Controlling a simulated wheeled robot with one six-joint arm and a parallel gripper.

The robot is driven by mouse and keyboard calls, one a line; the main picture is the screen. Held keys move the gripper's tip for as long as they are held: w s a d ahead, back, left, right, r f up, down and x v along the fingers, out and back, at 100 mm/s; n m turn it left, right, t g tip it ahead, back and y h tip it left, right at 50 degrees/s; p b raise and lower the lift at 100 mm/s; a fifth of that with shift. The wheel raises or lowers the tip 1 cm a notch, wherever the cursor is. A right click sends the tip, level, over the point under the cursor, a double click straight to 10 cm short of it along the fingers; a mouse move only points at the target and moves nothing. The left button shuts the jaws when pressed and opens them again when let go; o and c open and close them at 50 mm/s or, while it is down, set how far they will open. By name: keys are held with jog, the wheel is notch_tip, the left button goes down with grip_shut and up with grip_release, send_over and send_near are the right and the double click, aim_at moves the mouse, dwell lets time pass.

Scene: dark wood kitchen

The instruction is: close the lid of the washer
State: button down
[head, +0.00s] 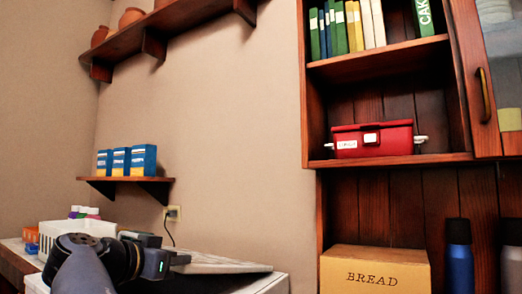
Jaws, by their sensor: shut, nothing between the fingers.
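The washer (268,284) is a white appliance at the bottom of the head view, partly cut off by the lower edge. Its lid (225,264) is a pale speckled panel lying low over the top. My gripper (180,259) is at the lower left, in front of the lid's left end. It is shut and holds nothing. Whether it touches the lid cannot be told from this angle.
A white basket (88,228) stands behind my arm, with small bottles and orange boxes near it. A small wall shelf (130,181) with blue boxes hangs above. At right, a wooden cabinet (313,165) holds books, a red container and a bread box (375,270).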

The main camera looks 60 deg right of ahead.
jog(key=shift+a+f, duration=0.15)
jog(key=shift+f, duration=0.3)
